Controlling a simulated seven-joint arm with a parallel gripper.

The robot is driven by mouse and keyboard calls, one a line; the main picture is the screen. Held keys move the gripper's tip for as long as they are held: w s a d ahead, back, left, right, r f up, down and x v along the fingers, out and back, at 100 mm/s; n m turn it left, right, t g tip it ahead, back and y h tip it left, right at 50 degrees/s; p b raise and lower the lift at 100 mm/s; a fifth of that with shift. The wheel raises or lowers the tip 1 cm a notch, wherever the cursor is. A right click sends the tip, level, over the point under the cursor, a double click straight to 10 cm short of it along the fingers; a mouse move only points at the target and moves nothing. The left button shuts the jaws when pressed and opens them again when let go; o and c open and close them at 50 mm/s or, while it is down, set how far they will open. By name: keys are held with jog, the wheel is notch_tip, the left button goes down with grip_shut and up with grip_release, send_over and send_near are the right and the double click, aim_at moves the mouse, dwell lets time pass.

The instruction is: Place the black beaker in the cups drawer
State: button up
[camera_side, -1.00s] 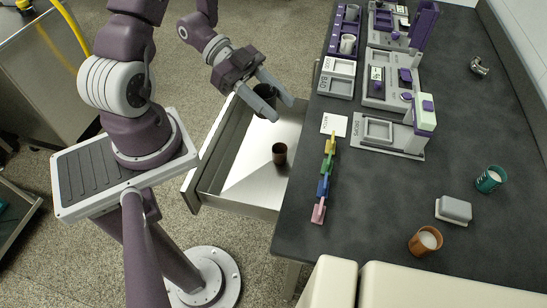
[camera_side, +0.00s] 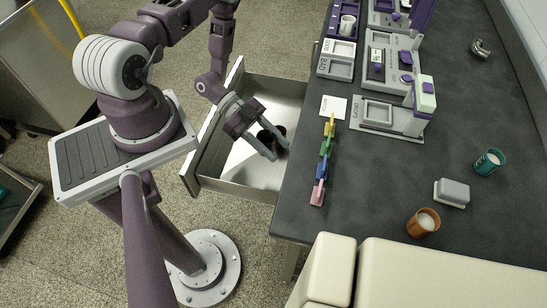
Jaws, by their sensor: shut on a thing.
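The black beaker (camera_side: 265,137) is between the fingers of my gripper (camera_side: 278,150), which is shut on it. The fingers point down to the right over the open cups drawer (camera_side: 236,161). My gripper hides part of the beaker. I cannot tell whether the beaker touches the drawer floor.
The dark countertop (camera_side: 375,200) borders the drawer on the right. A row of coloured clips (camera_side: 324,165) lies near its edge. A brown cup (camera_side: 424,222), a teal cup (camera_side: 488,161) and a grey-lidded box (camera_side: 452,192) stand farther right. The drawer's front left is clear.

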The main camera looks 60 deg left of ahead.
notch_tip(320, 180, down, 8)
jog(key=shift+r, duration=0.2)
jog(key=shift+f, duration=0.25)
jog(key=shift+s+d+f, duration=0.1)
jog(key=shift+f, duration=0.2)
jog(key=o, duration=1.3)
jog(key=shift+r, duration=0.15)
